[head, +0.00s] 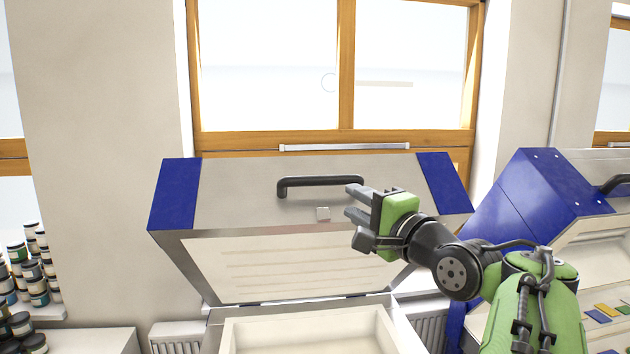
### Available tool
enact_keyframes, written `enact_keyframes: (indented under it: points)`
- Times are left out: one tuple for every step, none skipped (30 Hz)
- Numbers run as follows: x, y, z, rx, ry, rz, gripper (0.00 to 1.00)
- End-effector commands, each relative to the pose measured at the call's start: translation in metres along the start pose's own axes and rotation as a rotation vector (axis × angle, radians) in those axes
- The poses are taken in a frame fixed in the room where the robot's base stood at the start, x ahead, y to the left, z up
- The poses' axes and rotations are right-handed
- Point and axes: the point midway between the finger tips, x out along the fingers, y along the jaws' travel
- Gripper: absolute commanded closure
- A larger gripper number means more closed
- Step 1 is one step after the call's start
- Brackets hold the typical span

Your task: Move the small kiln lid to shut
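The small kiln's lid (240,200) stands raised, tilted back on its hinge line. It has a brushed metal face, blue end panels and a pale inner lining. The kiln body (300,335) below shows a pale open chamber. My gripper (352,202) is in front of the lid, just right of the handle. Its two fingers point left and are apart, with nothing visible between them. The upper finger overlaps the handle's right end; I cannot tell whether they touch.
A larger blue kiln (540,195) stands open at the right, with coloured pieces (602,314) inside. Stacked jars (36,265) stand at the left by a pale counter (85,341). A wood-framed window (345,70) and wall are behind the lid.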

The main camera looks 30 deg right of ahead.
Motion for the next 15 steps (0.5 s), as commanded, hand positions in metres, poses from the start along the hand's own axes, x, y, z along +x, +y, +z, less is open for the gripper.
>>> enact_keyframes:
  points:
    - [0.014, -0.003, 0.001, 0.003, -0.007, 0.0, 0.67]
    - [0.022, -0.003, 0.001, 0.002, -0.007, 0.0, 0.67]
    - [0.032, -0.003, 0.002, 0.002, -0.007, 0.001, 0.67]
    - [0.04, -0.003, 0.001, 0.003, -0.007, 0.001, 0.67]
    - [0.048, -0.003, 0.001, 0.002, -0.006, 0.001, 0.67]
    - [0.058, -0.003, 0.002, 0.003, -0.007, 0.001, 0.67]
    - [0.066, -0.003, 0.002, 0.002, -0.007, 0.001, 0.67]
    - [0.073, -0.003, 0.002, 0.002, -0.008, 0.001, 0.67]
    - [0.083, -0.003, 0.002, 0.002, -0.006, 0.001, 0.67]
    - [0.09, -0.003, 0.002, 0.002, -0.007, 0.002, 0.67]
    - [0.097, -0.003, 0.001, 0.002, -0.006, 0.002, 0.67]
    - [0.105, -0.003, 0.002, 0.002, -0.006, 0.001, 0.67]
    - [0.11, -0.003, 0.001, 0.002, -0.005, 0.002, 0.67]
    - [0.115, -0.003, 0.001, 0.001, -0.004, 0.002, 0.67]
    - [0.12, -0.003, 0.001, -0.001, -0.003, 0.002, 0.67]
